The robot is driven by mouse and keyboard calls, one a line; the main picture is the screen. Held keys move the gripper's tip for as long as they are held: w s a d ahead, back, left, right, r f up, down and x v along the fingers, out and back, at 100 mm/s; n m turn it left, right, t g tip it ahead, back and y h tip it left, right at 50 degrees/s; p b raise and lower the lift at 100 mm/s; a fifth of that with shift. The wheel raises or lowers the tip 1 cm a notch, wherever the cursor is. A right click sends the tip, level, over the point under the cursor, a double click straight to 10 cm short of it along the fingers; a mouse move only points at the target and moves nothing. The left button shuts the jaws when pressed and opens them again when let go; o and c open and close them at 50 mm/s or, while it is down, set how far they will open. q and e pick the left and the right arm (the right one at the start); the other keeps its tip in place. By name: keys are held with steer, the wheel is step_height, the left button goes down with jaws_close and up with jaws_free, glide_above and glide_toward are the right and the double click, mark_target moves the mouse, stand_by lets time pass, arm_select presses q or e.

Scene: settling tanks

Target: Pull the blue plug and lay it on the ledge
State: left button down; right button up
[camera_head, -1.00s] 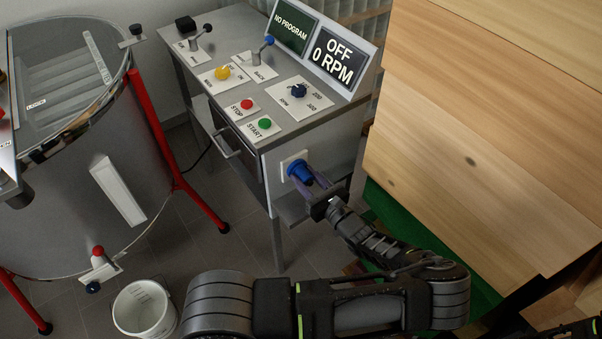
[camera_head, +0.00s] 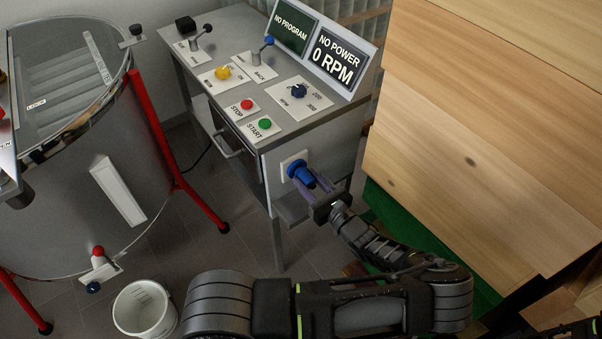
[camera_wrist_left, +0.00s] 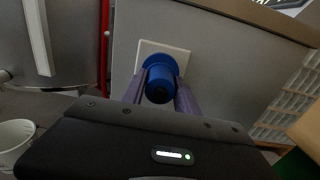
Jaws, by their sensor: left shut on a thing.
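The blue plug (camera_head: 304,174) is at the white socket plate (camera_head: 287,163) on the end face of the grey control console. My left gripper (camera_head: 310,181) is shut on the plug, with a purple finger on each side. In the left wrist view, the plug (camera_wrist_left: 160,78) sits between the fingers in front of the white plate (camera_wrist_left: 150,48). A blue ring shows at the plate behind the plug body; I cannot tell how wide any gap is. A grey ledge (camera_head: 287,209) sticks out below the socket, partly hidden by my gripper. My right gripper is not in view.
The console display (camera_head: 338,59) reads NO POWER, 0 RPM. A steel tank (camera_head: 70,190) with red legs stands left, with a white bucket (camera_head: 146,311) on the floor below. A large wooden block (camera_head: 480,130) bounds the right side.

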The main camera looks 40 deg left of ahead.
mark_target(312, 184)
arm_select(q)
steer(key=shift+v, duration=2.4)
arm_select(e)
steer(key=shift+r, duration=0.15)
arm_select(q)
steer(key=shift+w+r, duration=0.1)
